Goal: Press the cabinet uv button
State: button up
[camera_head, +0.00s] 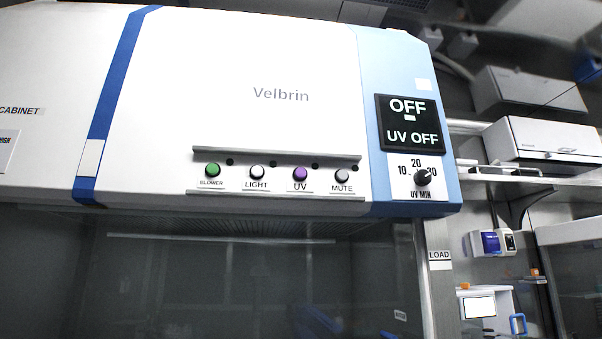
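The cabinet (225,60) is a white and blue unit marked "Velbrin", filling the left and middle of the head view. Its UV button (300,174) is purple and round, third from the left in a row on the lower front panel. A green blower button (212,170), a pale light button (257,172) and a pale mute button (342,176) share the row. The black display (411,123) reads "OFF" and "UV OFF". A UV minutes dial (422,178) sits below it. My gripper is not in view.
A thin ledge (275,153) runs just above the buttons. Below the panel is the cabinet's dark glass front (230,275). Shelves with white boxes (555,138) stand at the right. The space directly before the buttons looks clear.

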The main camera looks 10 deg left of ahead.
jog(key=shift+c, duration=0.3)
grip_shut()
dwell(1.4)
